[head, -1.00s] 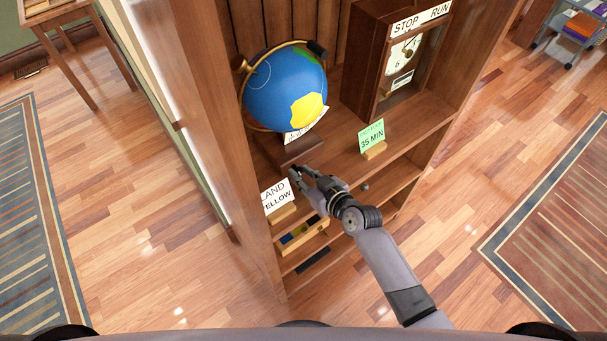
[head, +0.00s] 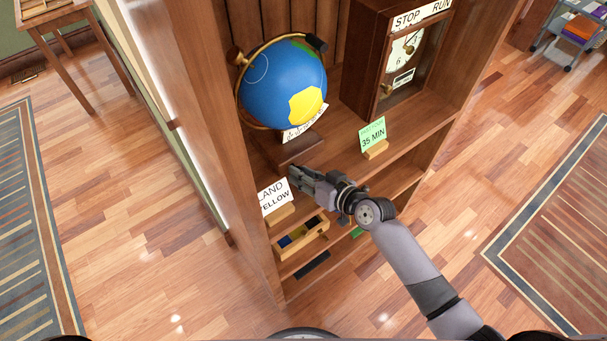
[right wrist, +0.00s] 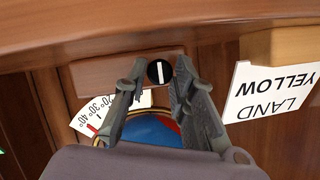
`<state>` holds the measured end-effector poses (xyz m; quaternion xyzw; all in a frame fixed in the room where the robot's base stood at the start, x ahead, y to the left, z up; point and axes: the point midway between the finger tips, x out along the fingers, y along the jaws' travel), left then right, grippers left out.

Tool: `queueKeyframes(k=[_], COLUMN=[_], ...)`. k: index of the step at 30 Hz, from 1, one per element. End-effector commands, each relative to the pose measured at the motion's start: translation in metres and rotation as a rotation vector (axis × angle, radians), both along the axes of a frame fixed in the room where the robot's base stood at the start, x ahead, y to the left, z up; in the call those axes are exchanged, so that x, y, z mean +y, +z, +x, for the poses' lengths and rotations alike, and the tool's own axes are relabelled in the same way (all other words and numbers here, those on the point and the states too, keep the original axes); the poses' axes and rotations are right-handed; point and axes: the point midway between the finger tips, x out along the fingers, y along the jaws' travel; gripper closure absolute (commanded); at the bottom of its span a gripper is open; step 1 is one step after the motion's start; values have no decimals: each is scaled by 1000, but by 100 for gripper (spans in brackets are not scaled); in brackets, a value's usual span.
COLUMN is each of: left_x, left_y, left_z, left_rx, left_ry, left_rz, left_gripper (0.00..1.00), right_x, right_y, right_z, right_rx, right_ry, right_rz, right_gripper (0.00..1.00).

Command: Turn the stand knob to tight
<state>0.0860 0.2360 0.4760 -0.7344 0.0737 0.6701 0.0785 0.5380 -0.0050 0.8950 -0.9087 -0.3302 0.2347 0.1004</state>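The globe (head: 283,85) sits on its wooden stand (head: 285,148) on the shelf; the stand's base also shows in the right wrist view (right wrist: 100,75). The stand knob (right wrist: 160,71) is a small black disc with a white line, which runs nearly up and down in that view. My right gripper (right wrist: 157,74) is open, with one fingertip on each side of the knob and small gaps visible. In the head view my right gripper (head: 293,173) is at the stand's front and the knob is hidden. My left gripper is not in view.
A "LAND YELLOW" card (head: 274,196) stands close beside the gripper. A small wooden tray (head: 302,240) lies on the lower shelf. A green "35 MIN" card (head: 373,134) and a clock case (head: 368,60) stand to the right.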

Motion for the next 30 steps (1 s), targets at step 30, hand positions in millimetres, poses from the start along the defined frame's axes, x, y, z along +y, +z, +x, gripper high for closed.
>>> queueKeyframes(k=[30], left_x=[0], left_y=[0], left_z=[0], left_rx=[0], left_ry=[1], left_rz=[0], left_gripper=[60], right_x=[-54], right_y=[28], right_z=[-56], right_rx=[0], right_ry=[2], right_rz=[-5], right_gripper=[58])
